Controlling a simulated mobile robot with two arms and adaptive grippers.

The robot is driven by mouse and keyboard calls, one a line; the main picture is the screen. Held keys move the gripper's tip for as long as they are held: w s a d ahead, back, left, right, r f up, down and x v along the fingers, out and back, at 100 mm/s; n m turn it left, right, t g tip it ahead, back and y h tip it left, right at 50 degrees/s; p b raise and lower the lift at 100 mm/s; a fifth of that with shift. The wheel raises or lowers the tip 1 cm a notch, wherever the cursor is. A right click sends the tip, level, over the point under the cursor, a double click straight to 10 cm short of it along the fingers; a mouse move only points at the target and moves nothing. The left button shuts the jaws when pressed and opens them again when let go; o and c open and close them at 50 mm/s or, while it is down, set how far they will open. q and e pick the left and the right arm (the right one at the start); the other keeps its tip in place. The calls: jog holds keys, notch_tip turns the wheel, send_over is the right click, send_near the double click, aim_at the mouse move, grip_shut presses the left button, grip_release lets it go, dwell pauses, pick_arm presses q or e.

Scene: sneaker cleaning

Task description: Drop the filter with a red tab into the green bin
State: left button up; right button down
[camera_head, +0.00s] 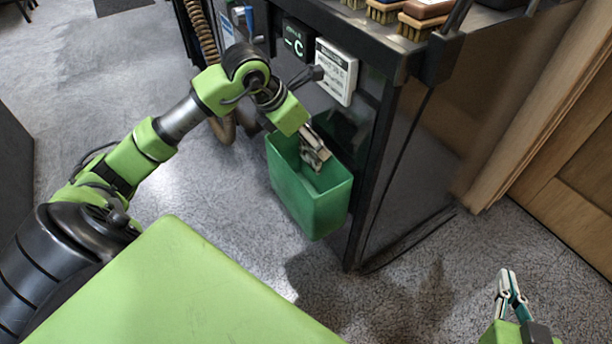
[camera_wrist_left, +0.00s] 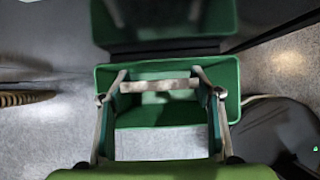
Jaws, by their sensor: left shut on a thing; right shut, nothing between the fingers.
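The green bin (camera_head: 310,205) hangs on the side of the dark workbench. It also shows in the left wrist view (camera_wrist_left: 225,75). My left gripper (camera_head: 316,156) points down into the bin's opening. In the left wrist view my left gripper (camera_wrist_left: 160,86) is shut on a thin pale bar, which looks like the edge of the filter (camera_wrist_left: 160,85). The bar spans between the fingertips, over the bin's opening. No red tab can be made out. My right gripper (camera_head: 511,285) is shut and empty, low at the right, above the floor.
Several brushes (camera_head: 425,20) lie on the workbench top. A white sign (camera_head: 337,71) and a dark panel marked C (camera_head: 295,45) are on the bench side above the bin. A coiled hose (camera_head: 207,50) hangs at left. The grey floor (camera_head: 230,220) is clear.

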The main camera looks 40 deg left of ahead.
pick_arm(q)
jog(key=o, duration=1.1)
jog(key=v, duration=1.2)
jog(key=shift+r, duration=0.1)
